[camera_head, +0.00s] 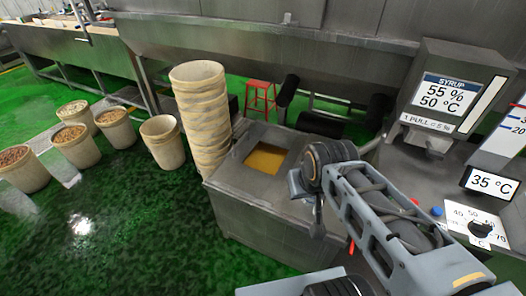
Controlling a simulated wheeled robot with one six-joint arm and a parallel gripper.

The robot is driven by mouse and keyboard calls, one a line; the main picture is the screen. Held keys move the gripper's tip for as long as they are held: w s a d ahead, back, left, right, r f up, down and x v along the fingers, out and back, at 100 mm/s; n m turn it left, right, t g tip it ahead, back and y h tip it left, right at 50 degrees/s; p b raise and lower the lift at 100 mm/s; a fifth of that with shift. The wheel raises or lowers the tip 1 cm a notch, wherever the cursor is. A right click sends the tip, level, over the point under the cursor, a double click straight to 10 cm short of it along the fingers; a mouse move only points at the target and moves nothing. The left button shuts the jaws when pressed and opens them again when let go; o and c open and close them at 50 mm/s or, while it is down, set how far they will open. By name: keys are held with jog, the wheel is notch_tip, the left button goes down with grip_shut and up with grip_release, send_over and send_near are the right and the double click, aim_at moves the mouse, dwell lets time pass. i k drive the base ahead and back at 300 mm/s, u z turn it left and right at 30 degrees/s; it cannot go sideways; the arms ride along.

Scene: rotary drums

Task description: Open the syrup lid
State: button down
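A steel syrup tank (265,222) stands in the middle, with a square opening in its top. Amber syrup (266,158) shows inside the opening. I cannot make out a separate lid; my arm covers the tank's right side. A grey display unit (445,95) at the upper right reads "SYRUP 55 % 50 °C", with a "1 PULL" label below. My arm reaches in from the lower right, and my gripper (317,225) hangs at its end in front of the tank's right part. I cannot tell whether its fingers are apart, or whether it touches the tank.
A tall stack of empty buckets (203,115) stands against the tank's left side. An empty bucket (162,142) and several filled ones stand farther left. A red stool (261,97) is behind. A panel with a dial (480,229) is at right. The green floor is clear at lower left.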

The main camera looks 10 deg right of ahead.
aim_at(265, 186)
jog(key=u, duration=0.95)
jog(key=k, duration=1.25)
jog(key=u, duration=1.05)
jog(key=i, duration=1)
jog(key=z, duration=0.4)
jog(key=i, duration=1.75)
jog(key=z, duration=1.75)
jog(key=i, duration=1.15)
jog(key=z, duration=1.05)
